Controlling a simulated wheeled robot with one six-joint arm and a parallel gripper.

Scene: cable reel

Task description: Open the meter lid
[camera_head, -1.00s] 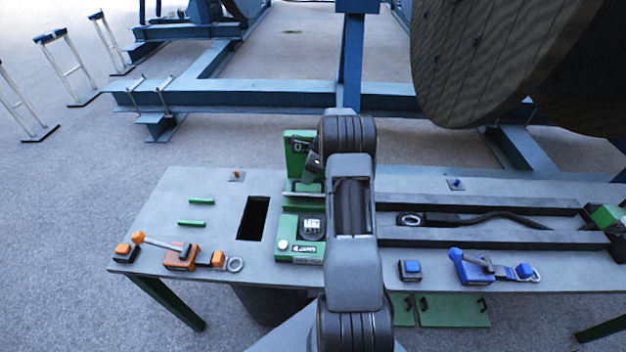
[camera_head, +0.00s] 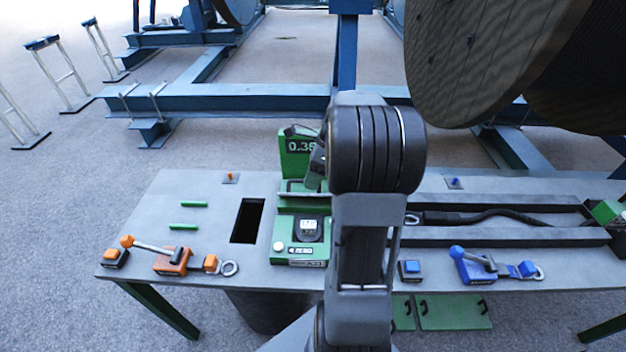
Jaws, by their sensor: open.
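The green meter (camera_head: 283,234) sits on the grey bench, left of my arm. Its front part carries a black round piece with a white label, a pale round button and a "ZERO" marking. Behind it stands an upright green panel with a dark display (camera_head: 299,146) that reads about 0.35, its right end covered. My gripper (camera_head: 313,172) is partly hidden behind my arm, above the rear of the meter and in front of the panel. It is open, with nothing seen in it. I cannot tell whether it touches the meter, and which part is the lid is unclear.
Left of the meter are a rectangular opening (camera_head: 247,220) and two green bars (camera_head: 188,204). An orange lever clamp (camera_head: 170,259) stands at the front left, a blue one (camera_head: 473,268) at the front right. A black cable (camera_head: 490,216) lies in a channel. A large reel (camera_head: 480,60) hangs behind.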

